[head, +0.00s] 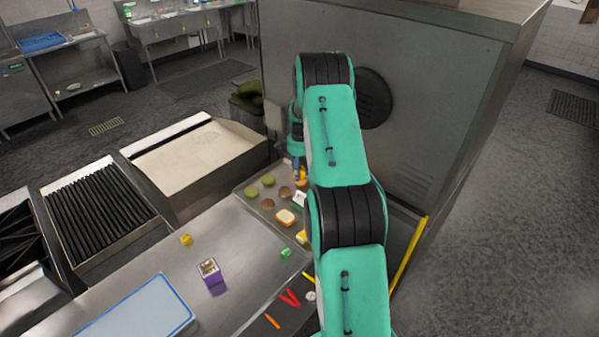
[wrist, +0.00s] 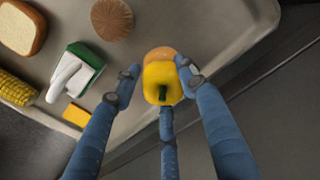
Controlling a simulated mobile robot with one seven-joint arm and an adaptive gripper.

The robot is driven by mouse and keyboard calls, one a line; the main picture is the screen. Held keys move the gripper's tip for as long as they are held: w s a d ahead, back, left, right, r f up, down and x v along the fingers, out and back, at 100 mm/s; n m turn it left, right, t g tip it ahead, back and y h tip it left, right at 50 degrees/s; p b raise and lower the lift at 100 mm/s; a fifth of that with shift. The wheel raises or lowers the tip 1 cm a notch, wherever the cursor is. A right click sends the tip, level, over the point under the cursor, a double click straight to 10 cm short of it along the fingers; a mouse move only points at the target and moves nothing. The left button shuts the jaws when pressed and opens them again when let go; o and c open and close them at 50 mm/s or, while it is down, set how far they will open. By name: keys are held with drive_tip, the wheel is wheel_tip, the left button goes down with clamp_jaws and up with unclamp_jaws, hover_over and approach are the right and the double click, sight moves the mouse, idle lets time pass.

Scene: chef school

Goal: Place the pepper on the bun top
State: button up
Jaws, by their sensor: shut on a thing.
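A yellow pepper (wrist: 162,78) with a green stem sits between the fingers of my gripper (wrist: 159,72) in the wrist view. My gripper is shut on it. A rounded orange-tan thing (wrist: 160,53), likely the bun top, shows just behind the pepper and is mostly hidden by it. I cannot tell whether the two touch. In the head view, my gripper (head: 299,174) is over the far right part of the tray, with the pepper (head: 301,180) small and partly covered by my arm.
A large metal cabinet (head: 430,110) stands close on the right. The counter at left holds a purple box (head: 211,273).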

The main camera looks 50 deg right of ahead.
idle(0.3)
drive_tip(key=o, duration=1.2)
drive_tip(key=shift+f, duration=0.1)
wheel_tip(320, 180, up, 12)
drive_tip(key=shift+r, duration=0.2)
